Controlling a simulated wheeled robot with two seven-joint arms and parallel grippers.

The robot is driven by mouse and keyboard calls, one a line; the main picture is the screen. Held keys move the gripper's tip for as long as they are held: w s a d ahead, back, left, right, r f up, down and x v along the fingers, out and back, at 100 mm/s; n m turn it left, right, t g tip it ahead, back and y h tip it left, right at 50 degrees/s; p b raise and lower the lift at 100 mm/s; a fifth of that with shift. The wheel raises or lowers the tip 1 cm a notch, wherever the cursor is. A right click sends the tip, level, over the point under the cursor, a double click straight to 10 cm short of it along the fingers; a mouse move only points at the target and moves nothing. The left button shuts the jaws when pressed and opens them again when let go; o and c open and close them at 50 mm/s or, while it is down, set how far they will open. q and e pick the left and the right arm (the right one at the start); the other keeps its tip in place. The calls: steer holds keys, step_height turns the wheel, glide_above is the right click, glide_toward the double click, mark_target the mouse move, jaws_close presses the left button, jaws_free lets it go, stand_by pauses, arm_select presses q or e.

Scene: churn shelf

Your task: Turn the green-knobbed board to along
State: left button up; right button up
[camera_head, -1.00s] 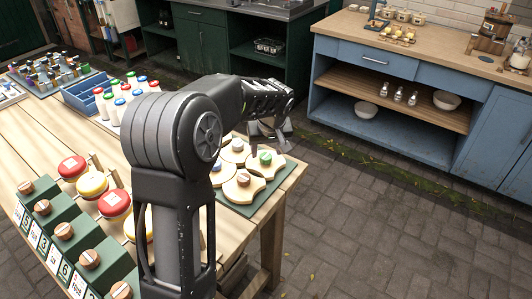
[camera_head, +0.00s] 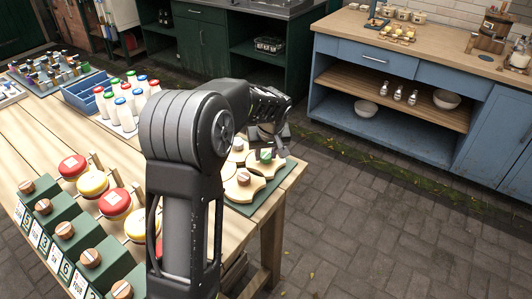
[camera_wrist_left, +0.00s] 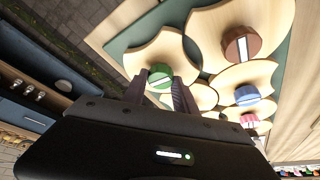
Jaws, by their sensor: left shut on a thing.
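The green-knobbed board (camera_head: 273,164) is a pale wooden piece with scooped edges on a dark green base at the table's near right corner. Its green knob (camera_wrist_left: 160,76), with a white stripe, shows between my fingers in the left wrist view. My left gripper (camera_wrist_left: 160,92) is shut on the green knob. In the head view, the left gripper (camera_head: 268,138) comes down over the knob from behind, and its fingertips are partly hidden. My right gripper is not in view.
A brown-knobbed board (camera_head: 241,189) lies close beside it; blue-knobbed (camera_wrist_left: 247,95) and red-knobbed (camera_wrist_left: 250,118) boards are near too. The green base (camera_wrist_left: 284,55) lies under the boards. White bottles with coloured caps (camera_head: 124,108) stand left of my arm. Paved floor is clear on the right.

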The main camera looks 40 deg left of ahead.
arm_select(q)
jaws_close()
steer(key=shift+m, duration=0.4)
steer(key=m+h+b, duration=0.1)
steer(key=m, duration=0.1)
steer(key=m+t+h+b, duration=0.1)
steer(key=m, duration=0.2)
steer(key=shift+s+a+b, duration=0.1)
steer(key=shift+a+b, duration=0.1)
steer(key=shift+b, duration=0.15)
steer(key=m+h+b, duration=0.1)
steer(key=m, duration=0.2)
steer(key=shift+a+f+m+h+b, duration=0.1)
steer(key=shift+m+h+b, duration=0.2)
steer(key=shift+m, duration=0.1)
steer(key=m+h+b, duration=0.1)
steer(key=m, duration=0.1)
steer(key=shift+m, duration=0.4)
steer(key=m+h, duration=0.1)
steer(key=m, duration=0.1)
steer(key=shift+a+m, duration=0.1)
steer(key=shift+m, duration=0.2)
steer(key=shift+m+g+h, duration=0.4)
steer(key=shift+m+h, duration=0.1)
steer(key=shift+m, duration=1)
